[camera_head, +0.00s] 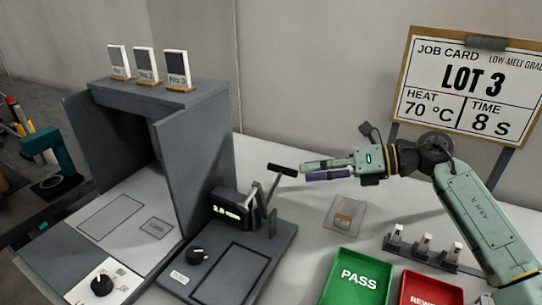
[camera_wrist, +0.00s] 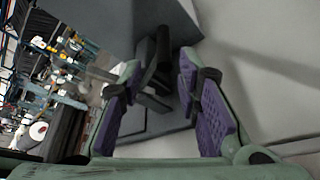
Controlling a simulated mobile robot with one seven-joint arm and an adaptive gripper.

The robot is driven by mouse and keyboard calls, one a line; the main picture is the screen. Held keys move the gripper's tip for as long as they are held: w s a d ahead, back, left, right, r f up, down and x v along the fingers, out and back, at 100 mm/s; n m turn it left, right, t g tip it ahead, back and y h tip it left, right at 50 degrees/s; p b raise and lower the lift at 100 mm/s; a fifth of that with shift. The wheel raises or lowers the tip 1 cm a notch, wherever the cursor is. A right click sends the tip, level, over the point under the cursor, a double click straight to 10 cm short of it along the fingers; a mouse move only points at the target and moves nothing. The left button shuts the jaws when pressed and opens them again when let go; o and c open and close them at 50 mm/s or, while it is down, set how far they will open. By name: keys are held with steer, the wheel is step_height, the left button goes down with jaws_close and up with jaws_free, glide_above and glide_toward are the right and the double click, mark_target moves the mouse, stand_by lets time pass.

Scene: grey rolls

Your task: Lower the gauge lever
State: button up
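The gauge lever (camera_head: 271,194) stands raised on the gauge unit, a thin arm topped by a black crossbar handle (camera_head: 282,170). The gauge's small display (camera_head: 227,212) is lit and reads about 2.0, the unit too small to read. My gripper (camera_head: 305,170) is just right of the handle at about its height, fingers pointing left towards it. In the wrist view my gripper (camera_wrist: 160,72) is open, with purple pads apart. The black handle (camera_wrist: 164,45) shows between and just beyond the fingertips; I see no grip on it.
The gauge base (camera_head: 232,272) has a dark knob (camera_head: 197,256). A grey booth (camera_head: 190,130) stands to the left. A green PASS tray (camera_head: 356,279), a red tray (camera_head: 430,290) and a rack of small samples (camera_head: 425,250) lie at right. A job card board (camera_head: 470,85) stands behind my arm.

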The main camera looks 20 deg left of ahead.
mark_target(284, 169)
steer(key=p+x, duration=0.1)
steer(key=x, duration=0.2)
steer(key=p+x, duration=0.1)
steer(key=x, duration=0.2)
steer(key=p+x, duration=0.1)
steer(key=x, duration=0.2)
steer(key=shift+w+a+r, duration=0.15)
steer(key=shift+w+a, duration=0.15)
steer(key=shift+w, duration=0.05)
steer(key=shift+a+f+p, duration=0.3)
steer(key=shift+a+f, duration=0.05)
steer(key=shift+a, duration=0.3)
steer(key=shift+c, duration=0.2)
jaws_close()
